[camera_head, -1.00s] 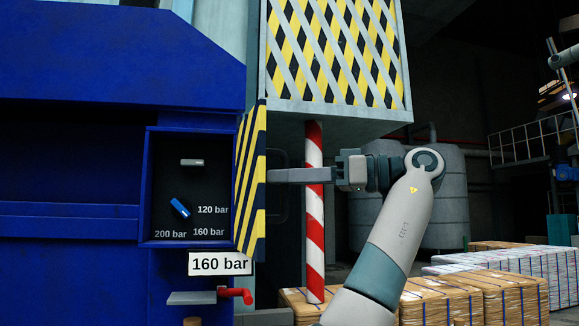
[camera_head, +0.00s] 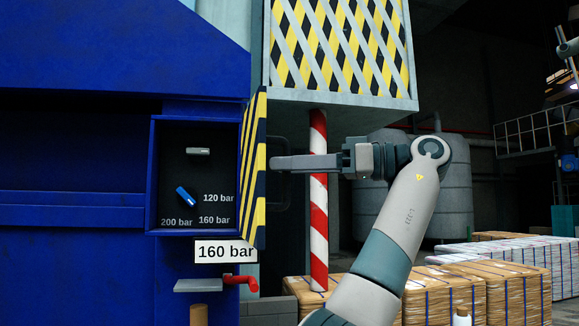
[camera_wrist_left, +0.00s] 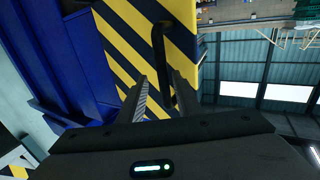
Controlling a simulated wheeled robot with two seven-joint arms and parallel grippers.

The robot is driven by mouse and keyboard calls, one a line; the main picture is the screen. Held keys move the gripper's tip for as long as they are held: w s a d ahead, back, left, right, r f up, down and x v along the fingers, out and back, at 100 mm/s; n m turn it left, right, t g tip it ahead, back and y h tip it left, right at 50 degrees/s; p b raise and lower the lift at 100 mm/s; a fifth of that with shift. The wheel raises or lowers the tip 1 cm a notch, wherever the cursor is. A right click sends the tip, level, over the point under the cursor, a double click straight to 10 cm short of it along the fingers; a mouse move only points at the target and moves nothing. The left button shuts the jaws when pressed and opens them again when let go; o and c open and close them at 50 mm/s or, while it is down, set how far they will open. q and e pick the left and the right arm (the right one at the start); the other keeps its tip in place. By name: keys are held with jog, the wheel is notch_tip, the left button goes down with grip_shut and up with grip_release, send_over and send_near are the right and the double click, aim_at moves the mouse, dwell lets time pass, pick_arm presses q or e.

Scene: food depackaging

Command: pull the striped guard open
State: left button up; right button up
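The striped guard (camera_head: 254,175) is a yellow-and-black panel, seen nearly edge-on beside the blue cabinet's recess in the head view. Its striped face (camera_wrist_left: 112,50) fills the middle of the left wrist view. A dark bar handle (camera_wrist_left: 158,45) stands out from that face. My left gripper (camera_head: 274,164) reaches the handle from the right in the head view. In the wrist view the left gripper's fingers (camera_wrist_left: 160,82) stand apart on either side of the handle, with a visible gap on the left. Contact on the right side is unclear. My right gripper is not in view.
A blue cabinet (camera_head: 100,60) with a dark recess (camera_head: 170,170) and a blue knob (camera_head: 186,197) is at left. A red-and-white post (camera_head: 319,235) stands behind my gripper. A lattice cage (camera_head: 345,50) hangs above. A red-handled valve (camera_head: 243,282) is below.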

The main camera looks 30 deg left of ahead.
pick_arm(q)
jog(key=v, duration=0.6)
jog(key=shift+w+d+p, duration=0.15)
jog(key=shift+d+p, duration=0.15)
jog(key=shift+d, duration=0.05)
dwell(0.5)
